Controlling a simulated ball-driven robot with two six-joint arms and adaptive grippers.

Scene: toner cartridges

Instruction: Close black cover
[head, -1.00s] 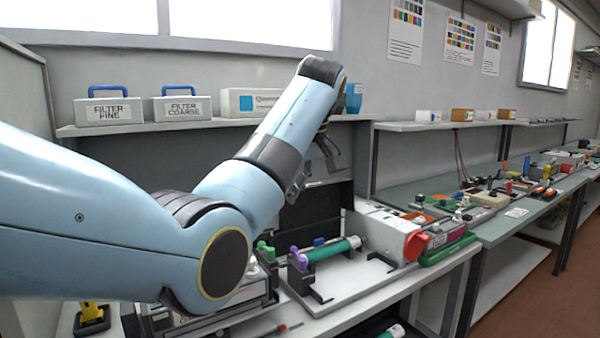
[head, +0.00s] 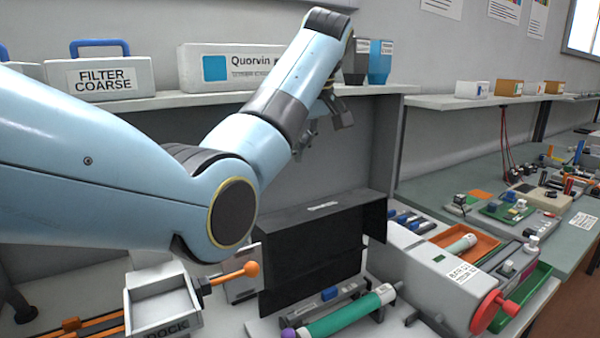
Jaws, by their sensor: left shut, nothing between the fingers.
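The black cover (head: 318,240) stands open and upright behind a green toner cartridge (head: 345,312). It has a small label on its top edge, and its side flap reaches toward the grey machine housing. My left gripper (head: 340,124) is shut and empty, held in the air above the cover and in front of the shelf. It is apart from the cover. My left arm crosses the view and hides part of the bench. My right gripper is not in view.
A grey machine (head: 450,275) with a red knob (head: 492,312) stands right of the cover. A grey dock box (head: 163,302) and an orange-handled lever (head: 235,274) are to its left. A shelf (head: 160,102) with filter boxes runs behind the arm.

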